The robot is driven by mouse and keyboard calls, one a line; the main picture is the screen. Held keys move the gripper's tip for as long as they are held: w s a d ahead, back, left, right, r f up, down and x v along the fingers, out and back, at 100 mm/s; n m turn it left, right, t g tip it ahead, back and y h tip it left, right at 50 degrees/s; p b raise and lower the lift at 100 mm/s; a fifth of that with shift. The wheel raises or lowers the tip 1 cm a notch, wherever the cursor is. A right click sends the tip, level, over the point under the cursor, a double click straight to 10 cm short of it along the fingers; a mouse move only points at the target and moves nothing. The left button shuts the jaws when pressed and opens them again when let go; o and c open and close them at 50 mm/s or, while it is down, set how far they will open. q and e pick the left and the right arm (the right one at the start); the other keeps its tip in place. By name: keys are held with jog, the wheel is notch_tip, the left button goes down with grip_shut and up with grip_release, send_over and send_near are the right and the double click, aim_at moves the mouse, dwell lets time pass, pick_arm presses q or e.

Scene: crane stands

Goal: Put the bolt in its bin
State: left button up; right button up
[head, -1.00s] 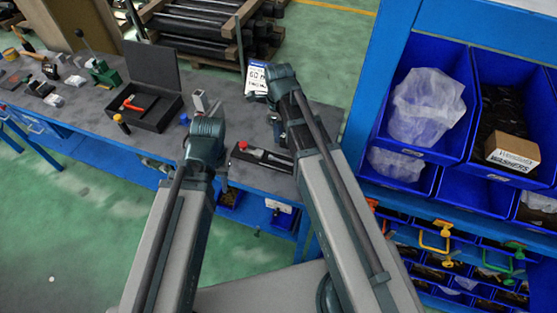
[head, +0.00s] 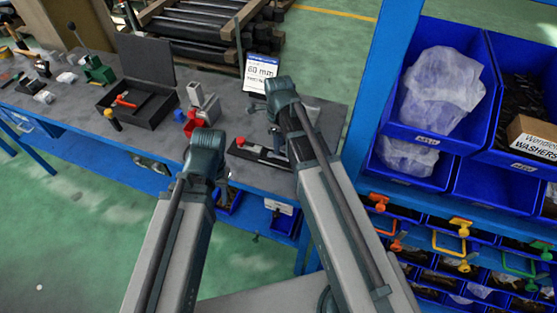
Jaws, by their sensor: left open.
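I cannot make out a single bolt for certain. Blue bins stand on the rack at the right. One upper bin (head: 410,134) holds a clear plastic bag, and the bin (head: 490,150) beside it holds dark parts and a washers box. A lower bin (head: 490,190) looks empty. My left gripper (head: 222,190) is open at the bench's front edge, its fingers mostly hidden by its wrist. My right gripper (head: 278,138) points down over the bench, near a dark tray with a red part (head: 258,152). Its fingers are too small and dark to read.
The grey workbench (head: 75,112) carries an open black case (head: 155,112), a grey block-shaped device (head: 205,104) with red and blue parts near it, and a "60 mm" sign (head: 261,72). A blue post (head: 385,65) separates bench and rack. Orange and green clamps hang below the bins.

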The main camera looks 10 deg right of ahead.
aim_at(279, 156)
jog(key=shift+w+f+b, duration=0.15)
jog(key=shift+f+b, duration=2.5)
jog(key=shift+r, duration=0.1)
grip_shut()
